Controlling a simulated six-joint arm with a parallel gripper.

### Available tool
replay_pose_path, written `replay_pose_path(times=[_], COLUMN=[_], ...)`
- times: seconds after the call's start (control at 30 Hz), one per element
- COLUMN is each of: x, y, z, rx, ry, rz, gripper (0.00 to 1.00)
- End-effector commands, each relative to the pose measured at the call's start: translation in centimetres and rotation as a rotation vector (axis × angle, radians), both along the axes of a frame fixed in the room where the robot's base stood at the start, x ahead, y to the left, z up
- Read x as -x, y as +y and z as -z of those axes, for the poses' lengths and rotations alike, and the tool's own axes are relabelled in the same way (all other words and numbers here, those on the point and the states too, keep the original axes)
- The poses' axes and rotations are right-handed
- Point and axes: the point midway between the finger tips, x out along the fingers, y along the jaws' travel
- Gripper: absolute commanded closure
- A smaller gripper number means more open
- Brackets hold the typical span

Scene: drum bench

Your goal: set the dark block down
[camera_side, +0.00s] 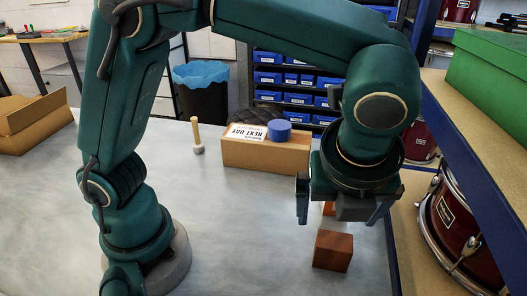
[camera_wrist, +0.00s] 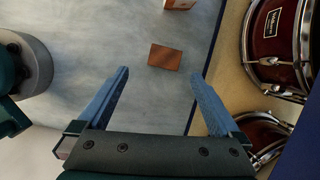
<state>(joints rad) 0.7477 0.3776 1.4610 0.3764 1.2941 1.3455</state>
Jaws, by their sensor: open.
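The dark block, reddish brown (camera_side: 333,250), rests on the grey table in the side view, below and a little nearer the camera than my gripper (camera_side: 343,212). It also shows in the wrist view (camera_wrist: 165,57), flat on the table just beyond the fingertips and between their lines. My gripper is open in the wrist view (camera_wrist: 159,75), its two blue fingers wide apart with nothing between them. An orange block (camera_side: 328,208) shows partly behind my gripper in the side view; most of it is hidden.
A cardboard box (camera_side: 265,156) with a blue round piece (camera_side: 279,130) on top stands further back. A wooden-handled mallet (camera_side: 197,136) stands left of it. Red drums (camera_side: 465,225) and a shelf with a green box (camera_side: 490,72) border the right. The table's middle is clear.

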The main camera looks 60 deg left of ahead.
Motion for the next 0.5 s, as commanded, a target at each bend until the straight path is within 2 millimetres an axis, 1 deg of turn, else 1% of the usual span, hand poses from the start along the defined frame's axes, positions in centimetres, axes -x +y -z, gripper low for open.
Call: replay_pose_path(times=[0.03, 0.1, 0.23, 0.37, 0.4, 0.5], x=[0.1, 0.5, 1.9, 3.9, 4.5, 6.1], y=[1.3, 3.1, 6.7, 9.5, 10.2, 11.7], z=[-0.8, -1.8, -3.1, -3.8, -3.9, -3.7], rx=[0.048, 0.133, 0.306, 0.481, 0.535, 0.669], ry=[-0.023, -0.059, -0.132, -0.208, -0.231, -0.287], rz=[-0.099, -0.277, -0.658, -1.043, -1.162, -1.446], gripper=[0.0, 0.0, 0.0, 0.0, 0.0, 0.0])
